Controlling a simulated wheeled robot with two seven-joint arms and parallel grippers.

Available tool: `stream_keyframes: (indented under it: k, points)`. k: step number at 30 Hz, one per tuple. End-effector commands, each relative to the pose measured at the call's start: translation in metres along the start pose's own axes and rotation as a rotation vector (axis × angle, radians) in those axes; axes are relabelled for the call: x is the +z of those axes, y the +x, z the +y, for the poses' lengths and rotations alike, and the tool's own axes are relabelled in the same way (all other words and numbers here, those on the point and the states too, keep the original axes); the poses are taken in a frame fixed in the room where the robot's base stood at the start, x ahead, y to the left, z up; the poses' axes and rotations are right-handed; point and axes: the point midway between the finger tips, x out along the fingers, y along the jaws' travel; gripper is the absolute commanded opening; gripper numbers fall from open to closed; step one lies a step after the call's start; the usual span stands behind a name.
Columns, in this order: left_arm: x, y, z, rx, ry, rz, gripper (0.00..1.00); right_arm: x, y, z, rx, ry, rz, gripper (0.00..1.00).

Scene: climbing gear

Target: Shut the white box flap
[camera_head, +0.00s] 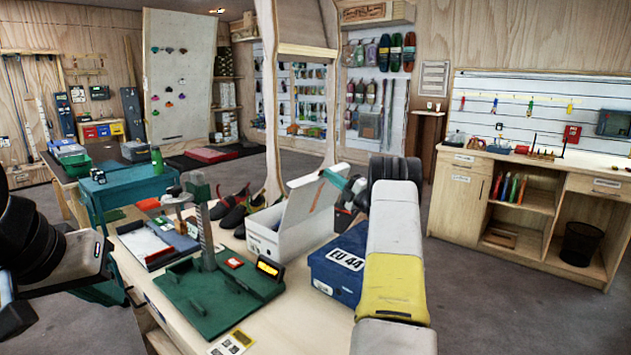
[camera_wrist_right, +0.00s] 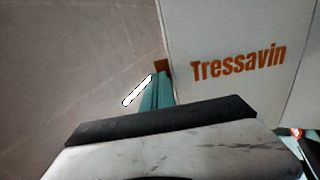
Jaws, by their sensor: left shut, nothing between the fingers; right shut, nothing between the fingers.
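The white box (camera_head: 276,240) stands on the workbench, its flap (camera_head: 312,200) raised and leaning to the right. In the right wrist view, a white panel with orange "Tressavin" lettering (camera_wrist_right: 285,35), seemingly the flap, fills the right side. My right gripper (camera_head: 333,178) is shut and empty at the flap's upper right edge. Its teal fingers (camera_wrist_right: 155,92) lie beside the panel's edge; I cannot tell whether they touch. My left gripper (camera_head: 130,296) seems to be low at the bench's left edge, shut and empty, partly hard to make out.
A blue "EU 44" box (camera_head: 338,266) stands right of the white box, partly behind my right arm. A green measuring stand (camera_head: 215,290) is in front, left. Dark shoes (camera_head: 232,212) sit behind the white box. A red-edged tray (camera_head: 150,245) lies further left.

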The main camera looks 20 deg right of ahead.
Motion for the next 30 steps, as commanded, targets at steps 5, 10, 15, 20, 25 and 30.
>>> stream_keyframes:
  k: [5, 10, 15, 20, 25, 30]
  points:
    - [0.0, 0.0, 0.0, 0.0, 0.0, 0.0, 0.0, 0.0, 0.001, 0.0, 0.0, 0.0, 0.0, 0.0]
    - [0.0, 0.0, 0.0, 0.0, 0.0, 0.0, 0.0, 0.0, 0.001, 0.0, -0.001, 0.0, 0.0, 0.0]
    - [0.0, 0.0, 0.0, 0.0, 0.0, 0.0, 0.0, -0.001, 0.008, 0.002, -0.028, -0.002, 0.001, 0.0]
    - [0.0, 0.0, 0.0, 0.0, 0.0, 0.0, 0.0, -0.001, 0.024, 0.004, -0.099, -0.005, 0.003, 0.0]
    - [0.0, 0.0, 0.0, 0.0, 0.0, 0.0, 0.0, -0.001, 0.052, 0.002, -0.224, -0.006, 0.004, 0.0]
    - [0.0, 0.0, 0.0, 0.0, 0.0, 0.0, 0.0, -0.001, 0.085, -0.005, -0.382, -0.008, 0.003, 0.0]
